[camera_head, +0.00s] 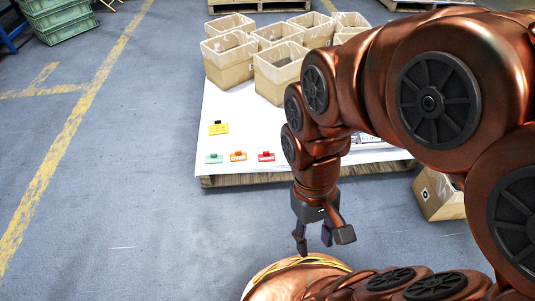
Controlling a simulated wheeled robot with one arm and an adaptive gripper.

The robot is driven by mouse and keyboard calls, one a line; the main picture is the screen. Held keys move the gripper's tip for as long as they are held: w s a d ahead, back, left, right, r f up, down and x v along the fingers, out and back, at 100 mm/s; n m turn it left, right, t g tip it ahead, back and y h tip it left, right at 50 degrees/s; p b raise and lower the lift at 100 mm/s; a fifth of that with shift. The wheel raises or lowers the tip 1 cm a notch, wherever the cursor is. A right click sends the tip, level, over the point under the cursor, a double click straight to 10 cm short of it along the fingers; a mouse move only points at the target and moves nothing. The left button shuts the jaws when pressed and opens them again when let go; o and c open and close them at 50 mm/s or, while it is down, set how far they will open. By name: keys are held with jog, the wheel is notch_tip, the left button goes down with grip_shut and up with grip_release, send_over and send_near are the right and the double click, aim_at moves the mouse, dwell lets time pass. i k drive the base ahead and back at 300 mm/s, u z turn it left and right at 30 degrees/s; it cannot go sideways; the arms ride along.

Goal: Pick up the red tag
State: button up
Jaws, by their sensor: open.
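The red tag (266,157) lies flat near the front edge of the white-topped pallet (215,105). It has a dark clip-like part at its top. An orange tag (238,156) lies to its left, and a green tag (214,158) lies further left. A larger yellow tag (218,128) lies behind the green one. My gripper (315,243) hangs fingers down in front of the pallet, nearer to me and to the right of the red tag. It is open, with nothing seen between its fingers, and is apart from all the tags.
Several cardboard boxes with clear liners (279,72) stand at the back of the pallet. Another box (438,195) stands on the floor at the right, partly hidden by my arm. Green crates (60,20) are at the top left. The floor left of the pallet is clear.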

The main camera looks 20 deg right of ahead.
aim_at(266, 156)
jog(key=z, duration=1.05)
jog(key=i, duration=0.95)
jog(key=u, duration=2.4)
